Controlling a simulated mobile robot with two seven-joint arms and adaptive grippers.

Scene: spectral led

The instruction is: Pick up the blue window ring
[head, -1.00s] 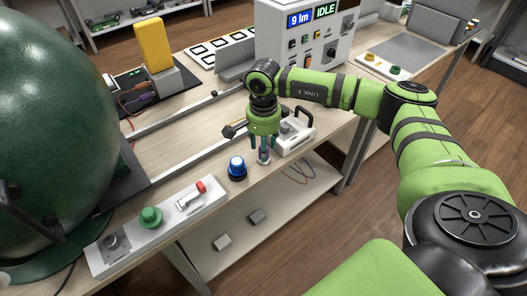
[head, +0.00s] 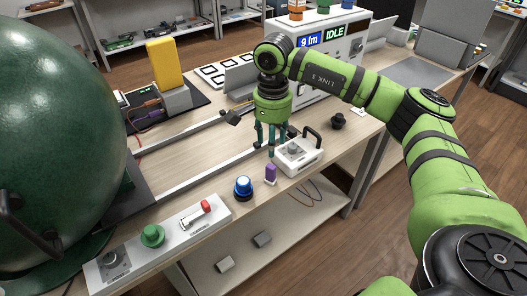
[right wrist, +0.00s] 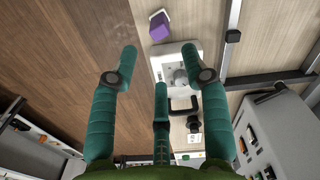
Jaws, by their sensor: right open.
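A round blue piece with a dark base (head: 243,187), which looks like the blue window ring, stands near the front edge of the bench. A small purple block on a pale foot (head: 271,174) stands just right of it; it also shows in the right wrist view (right wrist: 160,26). My right gripper (head: 272,148) is open and empty, fingers pointing down, behind the purple block and over the left side of a white box with a black handle (head: 298,157). The blue piece is not seen in the right wrist view. My left gripper is not in view.
A large green sphere (head: 60,120) fills the left. A white control strip with a green button (head: 152,235) lies along the front edge. Metal rails (head: 205,175) cross the bench. A grey instrument cabinet (head: 345,72) stands behind. A dark knob (head: 338,121) sits at right.

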